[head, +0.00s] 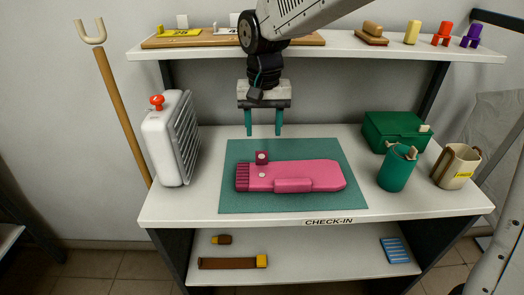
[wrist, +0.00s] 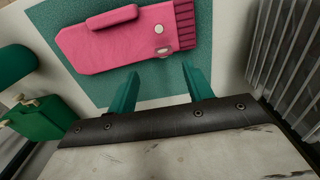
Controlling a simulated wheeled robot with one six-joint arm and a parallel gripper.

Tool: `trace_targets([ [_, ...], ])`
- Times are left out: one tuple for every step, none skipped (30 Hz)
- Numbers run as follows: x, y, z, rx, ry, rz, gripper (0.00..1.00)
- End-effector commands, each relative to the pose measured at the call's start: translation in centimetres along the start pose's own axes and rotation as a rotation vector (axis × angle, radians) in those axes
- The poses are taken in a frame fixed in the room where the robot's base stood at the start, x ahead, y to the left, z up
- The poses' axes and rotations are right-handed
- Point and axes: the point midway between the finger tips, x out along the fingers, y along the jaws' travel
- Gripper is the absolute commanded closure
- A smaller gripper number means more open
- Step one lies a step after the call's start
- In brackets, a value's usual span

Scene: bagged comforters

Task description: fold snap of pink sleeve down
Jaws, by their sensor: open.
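The pink sleeve (head: 325,171) lies flat on a teal mat (head: 350,200) on the check-in table, its ribbed end at the left. It also shows in the wrist view (wrist: 100,45). A small dark pink snap tab (head: 261,157) stands out past the sleeve's back edge near the ribbed end. It also shows in the wrist view (wrist: 162,50). A pale round stud (head: 262,174) sits on the sleeve in front of the tab. My gripper (head: 264,130) is open and empty, above and behind the tab. Its two teal fingers (wrist: 160,72) are apart and touch nothing.
A white ribbed heater-like box (head: 168,140) stands at the table's left. A green box (head: 393,131), a teal canister (head: 397,170) and a cream jug (head: 455,167) stand at the right. An upper shelf (head: 345,46) runs behind my arm. The mat around the sleeve is clear.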

Motion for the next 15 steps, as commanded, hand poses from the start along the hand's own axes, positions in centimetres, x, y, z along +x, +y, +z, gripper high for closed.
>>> trace_targets([
  [0.3,-0.4,-0.1,0.000,-0.002,0.001,0.49],
  [0.5,-0.5,-0.2,0.001,-0.003,0.001,0.49],
  [0.8,-0.6,-0.2,0.001,-0.003,0.002,0.49],
  [1.2,-0.6,-0.2,0.002,-0.004,0.002,0.49],
  [1.5,-0.6,-0.2,0.002,-0.004,0.002,0.49],
  [2.1,-0.6,-0.2,0.002,-0.005,0.002,0.49],
  [2.6,-0.5,-0.2,0.002,-0.006,0.003,0.49],
  [3.1,-0.5,-0.2,0.002,-0.006,0.003,0.49],
  [3.8,-0.5,-0.2,0.002,-0.005,0.003,0.49],
  [4.2,-0.5,-0.2,0.002,-0.006,0.003,0.49],
  [4.8,-0.5,-0.2,0.002,-0.005,0.003,0.49],
  [5.4,-0.5,-0.2,0.002,-0.006,0.003,0.49],
  [5.8,-0.5,-0.1,0.002,-0.006,0.003,0.49],
  [6.2,-0.5,-0.2,0.002,-0.005,0.002,0.49],
  [6.7,-0.5,-0.2,0.002,-0.005,0.002,0.49],
])
